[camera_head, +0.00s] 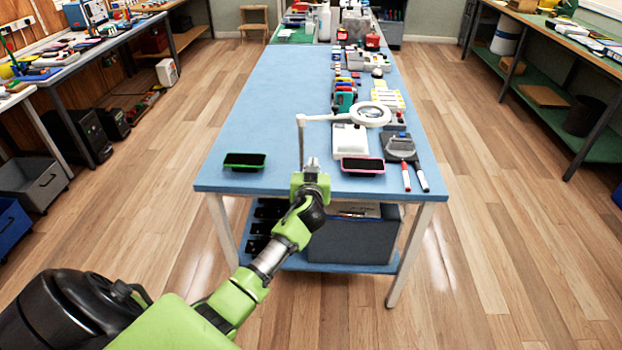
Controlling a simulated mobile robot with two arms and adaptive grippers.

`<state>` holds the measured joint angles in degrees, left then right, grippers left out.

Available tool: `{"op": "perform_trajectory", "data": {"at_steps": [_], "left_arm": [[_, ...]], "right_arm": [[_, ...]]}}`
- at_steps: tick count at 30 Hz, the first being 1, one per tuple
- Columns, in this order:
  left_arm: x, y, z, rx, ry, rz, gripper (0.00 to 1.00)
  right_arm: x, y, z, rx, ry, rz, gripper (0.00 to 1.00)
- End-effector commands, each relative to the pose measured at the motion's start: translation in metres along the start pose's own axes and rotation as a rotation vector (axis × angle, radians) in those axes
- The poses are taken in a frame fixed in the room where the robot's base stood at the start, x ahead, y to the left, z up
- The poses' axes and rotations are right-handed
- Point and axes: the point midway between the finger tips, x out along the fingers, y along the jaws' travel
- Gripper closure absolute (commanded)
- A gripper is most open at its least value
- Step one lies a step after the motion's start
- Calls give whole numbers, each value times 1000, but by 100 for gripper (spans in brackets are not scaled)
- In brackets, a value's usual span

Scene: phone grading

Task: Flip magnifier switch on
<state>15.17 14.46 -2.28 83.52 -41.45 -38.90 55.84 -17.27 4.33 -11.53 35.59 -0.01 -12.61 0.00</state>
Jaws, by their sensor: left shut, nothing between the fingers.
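The magnifier (370,114) is a white ring lamp on a thin white arm, standing on the blue table at its front middle. Its post (301,143) rises just behind my left gripper. The switch is too small or hidden to make out. My left gripper (312,164) is shut and empty at the table's front edge, by the foot of the post. I cannot tell whether it touches the post. My right gripper is not in view.
A green-edged phone (245,161) lies left of the gripper, and a pink-edged phone (362,166) lies right of it. A white box (350,139), a grey device (400,147) and two markers (406,177) are nearby.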

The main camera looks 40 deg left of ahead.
Motion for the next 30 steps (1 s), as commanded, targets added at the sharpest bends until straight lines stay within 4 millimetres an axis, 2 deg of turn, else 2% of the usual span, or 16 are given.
{"op": "perform_trajectory", "data": {"at_steps": [1, 9, 15, 21, 30], "left_arm": [[-11, 2, 10, 0, -8, 4, 100], [-57, 0, 9, -1, -6, 4, 100], [-82, -2, 8, -1, -6, 3, 100], [-94, -3, 6, 0, -5, 2, 100], [-95, -3, 6, 1, -5, 2, 100]], "right_arm": [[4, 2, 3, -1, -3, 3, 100], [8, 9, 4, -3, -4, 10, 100], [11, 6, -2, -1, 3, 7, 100], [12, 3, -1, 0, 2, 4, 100], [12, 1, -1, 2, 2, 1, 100]]}}
